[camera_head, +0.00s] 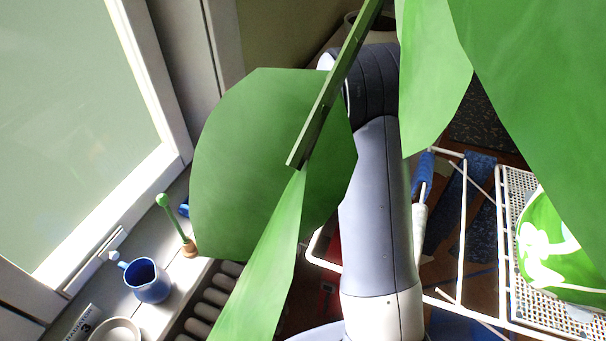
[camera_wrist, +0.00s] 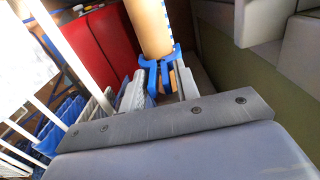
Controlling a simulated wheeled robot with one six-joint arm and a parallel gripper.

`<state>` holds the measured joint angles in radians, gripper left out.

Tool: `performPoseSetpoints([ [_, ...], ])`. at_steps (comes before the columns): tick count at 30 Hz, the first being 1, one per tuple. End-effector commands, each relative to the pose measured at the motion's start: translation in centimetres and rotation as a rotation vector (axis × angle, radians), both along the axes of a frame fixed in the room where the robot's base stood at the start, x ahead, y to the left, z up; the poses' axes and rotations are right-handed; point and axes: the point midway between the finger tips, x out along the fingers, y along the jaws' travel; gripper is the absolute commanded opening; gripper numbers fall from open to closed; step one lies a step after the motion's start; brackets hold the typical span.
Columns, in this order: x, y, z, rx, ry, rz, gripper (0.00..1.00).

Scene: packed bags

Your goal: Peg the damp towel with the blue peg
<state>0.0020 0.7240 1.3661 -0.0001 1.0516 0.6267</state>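My gripper (camera_wrist: 162,82) shows in the wrist view, its two grey fingers either side of a forked blue piece that looks like the blue peg (camera_wrist: 164,66). The peg lines up with the fingers and looks held by its legs, its prongs pointing away. A tan cylinder (camera_wrist: 151,22) with blue marks along one edge stands right beyond the prongs; I cannot tell whether they touch it. I cannot clearly make out the damp towel. Blue and pale cloths (camera_wrist: 72,108) hang at left in the wrist view. In the head view, my gripper is hidden.
Large green leaves (camera_head: 255,165) cover much of the head view around my arm. A white drying rack (camera_head: 505,210) stands at right, with a green white-printed item (camera_head: 550,245) on it. A blue mug (camera_head: 148,281) stands on the windowsill. Red panels (camera_wrist: 100,45) show in the wrist view.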

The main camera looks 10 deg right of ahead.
Motion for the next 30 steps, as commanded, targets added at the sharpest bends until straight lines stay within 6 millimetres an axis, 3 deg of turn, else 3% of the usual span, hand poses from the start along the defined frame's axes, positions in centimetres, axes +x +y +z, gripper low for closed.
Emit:
performPoseSetpoints([
  [11, 0.0, 0.0, 0.0, 0.0, 0.0, 0.0, 0.0],
  [21, 0.0, 0.0, 0.2, 0.0, -0.001, 0.0, 0.0],
  [26, 0.1, 0.0, 2.1, -0.001, -0.006, 0.0, 0.0],
  [30, 0.1, 0.0, 5.0, 0.0, -0.006, 0.0, 0.0],
])
